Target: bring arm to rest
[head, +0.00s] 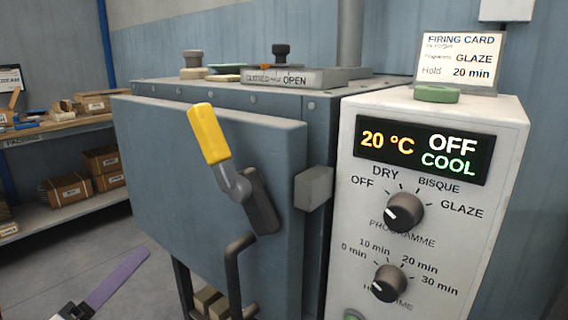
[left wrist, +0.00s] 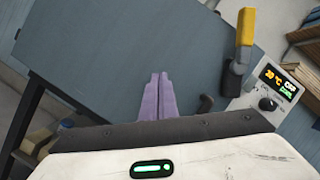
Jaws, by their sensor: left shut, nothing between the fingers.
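My left gripper (head: 143,254) is low at the left in the head view, in front of the blue-grey kiln door (head: 160,190) and apart from it. Its purple fingers are together with nothing between them; in the left wrist view the fingers (left wrist: 158,98) show shut against the door behind. The door's lever with a yellow grip (head: 209,134) tilts up and to the left, well clear of the gripper. It also shows in the left wrist view (left wrist: 245,35). My right gripper is in neither view.
The white control box (head: 440,250) at the right reads 20 °C, OFF, COOL. Shelves with cardboard boxes (head: 70,190) stand at the far left. Grey floor (head: 60,260) lies open at lower left.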

